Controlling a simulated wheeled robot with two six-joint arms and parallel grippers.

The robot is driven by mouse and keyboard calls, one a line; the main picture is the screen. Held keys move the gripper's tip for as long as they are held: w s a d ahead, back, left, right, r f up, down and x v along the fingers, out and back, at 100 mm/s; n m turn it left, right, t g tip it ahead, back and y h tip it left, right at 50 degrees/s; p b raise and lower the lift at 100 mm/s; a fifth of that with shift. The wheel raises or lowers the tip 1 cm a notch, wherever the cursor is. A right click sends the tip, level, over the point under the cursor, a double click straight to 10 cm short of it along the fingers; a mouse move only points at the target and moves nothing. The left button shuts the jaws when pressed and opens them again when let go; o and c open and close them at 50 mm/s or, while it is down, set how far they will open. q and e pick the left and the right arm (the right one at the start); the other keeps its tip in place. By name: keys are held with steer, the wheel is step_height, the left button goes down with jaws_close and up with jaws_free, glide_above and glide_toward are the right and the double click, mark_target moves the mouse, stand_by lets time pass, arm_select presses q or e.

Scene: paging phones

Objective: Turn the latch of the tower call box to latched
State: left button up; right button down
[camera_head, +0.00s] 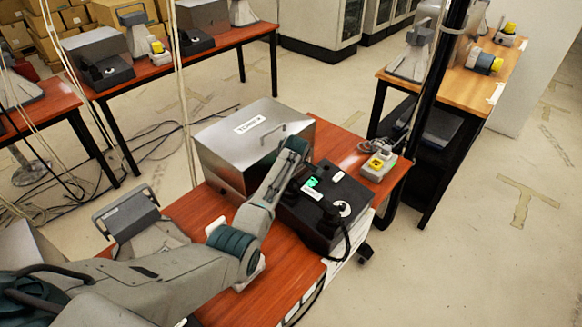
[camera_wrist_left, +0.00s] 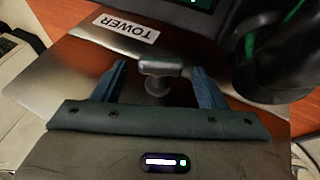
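The tower call box is a silver metal box (camera_head: 225,150) with a white TOWER label (camera_head: 250,124), on the red-brown table in the head view. In the left wrist view, a TOWER label (camera_wrist_left: 125,28) lies on a brushed metal surface (camera_wrist_left: 62,75). A silver T-shaped handle (camera_wrist_left: 160,68), seemingly the latch, stands out from that surface. My left gripper (camera_wrist_left: 158,78) is open, with one blue finger on each side of the handle and a small gap at both. In the head view my own arm hides its fingers. My right gripper is not in view.
A black phone unit (camera_head: 325,205) with a lit green display stands right beside the silver box. A small box with a yellow top (camera_head: 377,165) is on the table's right end. A grey device (camera_head: 130,220) stands at the left edge. Other tables surround this one.

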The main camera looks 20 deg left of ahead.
arm_select(q)
steer(key=b+v, duration=0.2)
steer(key=v, duration=0.9)
steer(key=shift+b, duration=0.35)
steer(key=shift+c, duration=0.4)
